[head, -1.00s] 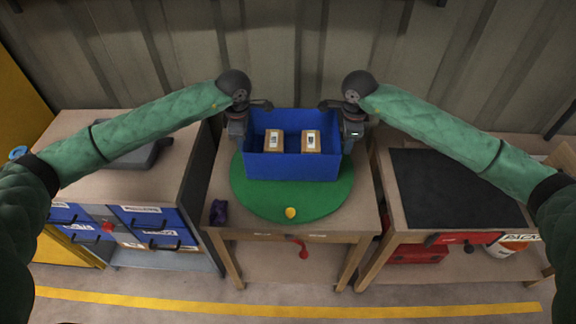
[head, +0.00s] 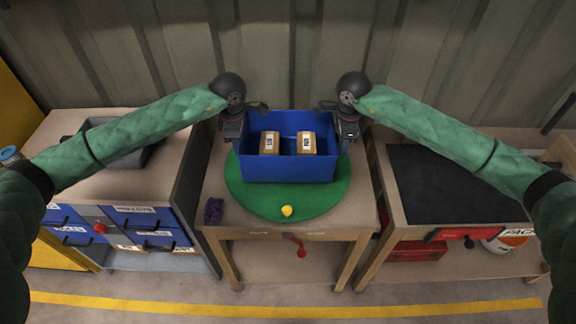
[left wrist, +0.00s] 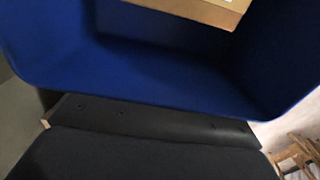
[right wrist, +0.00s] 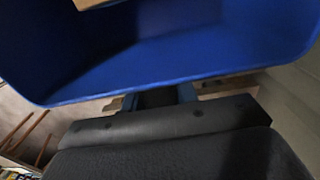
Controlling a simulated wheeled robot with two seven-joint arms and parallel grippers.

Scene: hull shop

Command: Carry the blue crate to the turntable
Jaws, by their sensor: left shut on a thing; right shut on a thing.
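The blue crate (head: 287,168) is upright over the green turntable (head: 245,200) on the middle table. Two small cardboard boxes, a left one (head: 269,143) and a right one (head: 306,143), sit inside it. My left gripper (head: 236,132) is shut on the crate's left side, and my right gripper (head: 346,132) is shut on its right side. The crate wall fills much of the left wrist view (left wrist: 150,75) and the right wrist view (right wrist: 180,55). I cannot tell whether the crate's bottom touches the turntable.
A yellow knob-like thing (head: 287,211) sits at the turntable's front. A purple item (head: 214,210) lies left of it on the table. A bench with a grey tray (head: 130,150) stands left; a table with a black mat (head: 445,185) stands right.

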